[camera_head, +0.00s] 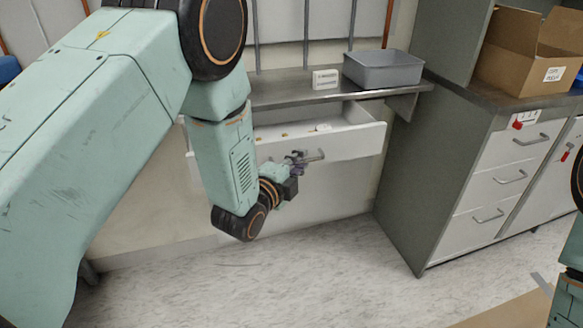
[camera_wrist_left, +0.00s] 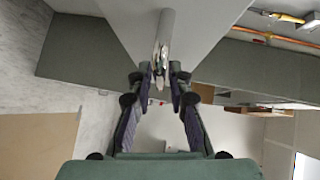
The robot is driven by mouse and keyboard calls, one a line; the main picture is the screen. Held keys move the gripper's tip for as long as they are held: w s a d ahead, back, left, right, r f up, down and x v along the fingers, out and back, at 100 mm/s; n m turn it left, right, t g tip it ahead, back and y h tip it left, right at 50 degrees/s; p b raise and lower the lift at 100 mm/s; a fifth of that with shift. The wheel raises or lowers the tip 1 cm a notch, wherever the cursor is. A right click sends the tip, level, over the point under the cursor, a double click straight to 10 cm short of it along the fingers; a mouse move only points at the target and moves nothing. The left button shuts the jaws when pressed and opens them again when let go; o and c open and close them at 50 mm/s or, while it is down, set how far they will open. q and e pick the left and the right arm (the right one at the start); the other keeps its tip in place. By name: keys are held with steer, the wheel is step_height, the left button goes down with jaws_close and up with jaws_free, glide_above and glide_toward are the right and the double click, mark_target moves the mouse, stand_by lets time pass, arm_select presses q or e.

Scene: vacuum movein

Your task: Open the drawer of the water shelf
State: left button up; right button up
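The water shelf (camera_head: 283,92) is a metal-topped counter in the head view. Its white drawer (camera_head: 352,144) is pulled out below the top, with its inside showing. The drawer's metal handle (camera_head: 315,156) is on the front. My left gripper (camera_head: 298,158) is at this handle, below the drawer's rim. In the left wrist view the fingers (camera_wrist_left: 161,76) lean inward, one on each side of the handle (camera_wrist_left: 163,45), and look shut on it. The pale drawer front shows close ahead there. My right gripper is not in view; part of my right arm shows at the right edge.
A grey bin (camera_head: 383,70) and a small white box (camera_head: 326,79) stand on the shelf top. Small items lie in the drawer. A drawer cabinet (camera_head: 428,185) with a cardboard box (camera_head: 520,62) stands to the right. Clear floor (camera_head: 330,260) lies in front.

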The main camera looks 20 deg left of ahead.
arm_select(q)
steer(key=v, duration=1.1)
steer(key=shift+s, duration=0.35)
steer(key=shift+a, duration=0.1)
steer(key=s+a+f+n+g+y, duration=0.1)
steer(key=s+f+n+g, duration=0.35)
steer(key=f+n, duration=0.3)
steer(key=s+a+f+n+g+y, duration=0.1)
steer(key=s+a+f+n+g, duration=0.1)
steer(key=s+f+n+g, duration=0.65)
steer(key=s+f, duration=0.2)
steer(key=s, duration=0.5)
steer(key=s+a+f+n+g+y+p, duration=0.1)
steer(key=s+f+n+g, duration=0.2)
steer(key=s+f, duration=0.3)
steer(key=s, duration=0.5)
steer(key=shift+s, duration=0.15)
